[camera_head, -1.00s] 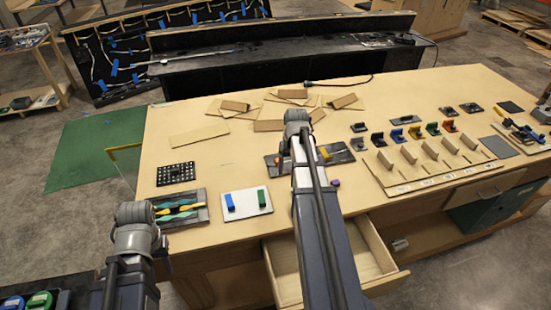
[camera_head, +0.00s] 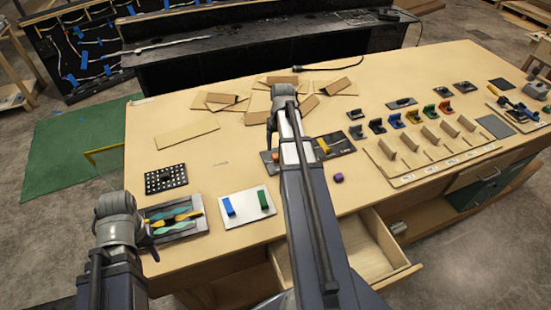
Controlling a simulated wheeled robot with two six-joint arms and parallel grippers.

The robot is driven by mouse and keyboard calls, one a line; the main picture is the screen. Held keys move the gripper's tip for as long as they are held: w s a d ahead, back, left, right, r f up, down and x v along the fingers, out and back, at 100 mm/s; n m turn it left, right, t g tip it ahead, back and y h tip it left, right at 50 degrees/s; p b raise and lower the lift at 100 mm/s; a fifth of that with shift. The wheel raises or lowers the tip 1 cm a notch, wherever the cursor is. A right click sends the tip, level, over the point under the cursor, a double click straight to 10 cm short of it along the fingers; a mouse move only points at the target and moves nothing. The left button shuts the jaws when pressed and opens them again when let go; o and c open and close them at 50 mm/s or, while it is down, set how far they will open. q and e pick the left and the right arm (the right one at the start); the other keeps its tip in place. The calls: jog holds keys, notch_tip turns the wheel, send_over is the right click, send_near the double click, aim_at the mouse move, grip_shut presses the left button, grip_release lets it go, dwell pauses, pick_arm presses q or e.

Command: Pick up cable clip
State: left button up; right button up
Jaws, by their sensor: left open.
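Nothing is clearly recognizable as the cable clip. A small purple piece (camera_head: 338,178) lies alone right of my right arm. My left gripper (camera_head: 151,251) is open at the table's front left edge, beside the tray of coloured tools (camera_head: 175,217). My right gripper (camera_head: 270,138) hangs over the table's middle, near a dark mat (camera_head: 335,145); its fingers are mostly hidden.
A white plate (camera_head: 249,203) holds a blue and a green block. A black perforated plate (camera_head: 166,180) lies behind the tool tray. Flat wooden pieces (camera_head: 187,134) are scattered at the back. A drawer (camera_head: 394,266) stands open at the front. The wooden table (camera_head: 235,150) has bare room at left centre.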

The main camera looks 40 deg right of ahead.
aim_at(276, 156)
pick_arm(q)
jog(key=shift+w+f+b, duration=0.1)
jog(key=shift+f+b, duration=0.5)
jog(key=shift+f, duration=0.35)
pick_arm(e)
jog(key=shift+w+f, duration=0.2)
jog(key=shift+f, duration=0.8)
jog(key=shift+r, duration=0.1)
pick_arm(q)
notch_tip(276, 156, down, 5)
jog(key=b, duration=0.5)
pick_arm(e)
jog(key=f, duration=0.5)
jog(key=shift+w+a+f, duration=0.1)
jog(key=shift+w+f, duration=0.05)
jog(key=shift+w, duration=0.15)
grip_shut()
